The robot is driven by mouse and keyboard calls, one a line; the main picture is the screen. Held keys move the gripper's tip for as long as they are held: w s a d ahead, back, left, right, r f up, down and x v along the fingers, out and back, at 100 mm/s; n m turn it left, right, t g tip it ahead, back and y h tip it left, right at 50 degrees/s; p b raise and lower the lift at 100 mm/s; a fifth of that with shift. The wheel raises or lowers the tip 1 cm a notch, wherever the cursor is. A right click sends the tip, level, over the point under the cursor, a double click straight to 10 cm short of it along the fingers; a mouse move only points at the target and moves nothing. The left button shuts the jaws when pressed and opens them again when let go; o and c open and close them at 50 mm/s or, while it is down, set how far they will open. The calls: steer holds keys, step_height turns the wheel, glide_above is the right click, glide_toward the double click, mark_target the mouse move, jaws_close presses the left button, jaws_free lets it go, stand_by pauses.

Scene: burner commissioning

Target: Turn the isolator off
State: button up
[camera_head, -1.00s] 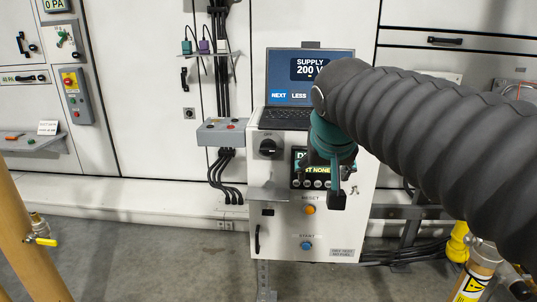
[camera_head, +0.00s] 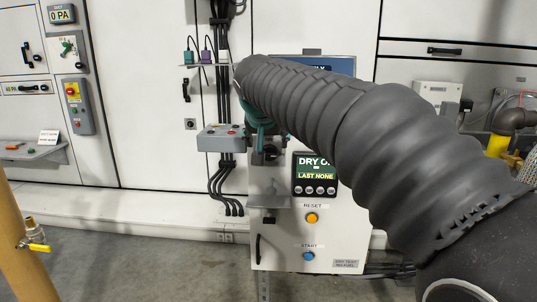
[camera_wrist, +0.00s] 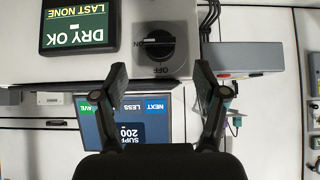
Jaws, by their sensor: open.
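The isolator is a black rotary knob (camera_wrist: 158,44) on a grey plate on the white cabinet front, with ON and OFF labels. In the wrist view, which is upside down, its handle lies roughly sideways, with ON at the left and OFF below. My gripper (camera_wrist: 160,77) is open and empty, its two fingers spread to either side of the knob's line and apart from it. In the head view my gripper (camera_head: 266,143) is in front of the knob and mostly hides it.
A display (camera_head: 315,174) reading DRY OK, LAST NONE is right of the knob. Orange RESET (camera_head: 312,218) and blue START (camera_head: 308,256) buttons sit below. A laptop (camera_wrist: 128,119) stands on the cabinet top. A grey button box (camera_head: 222,138) is close on the left.

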mark_target(269, 153)
steer(key=x, duration=0.7)
steer(key=shift+c, duration=0.2)
steer(key=c, duration=1.1)
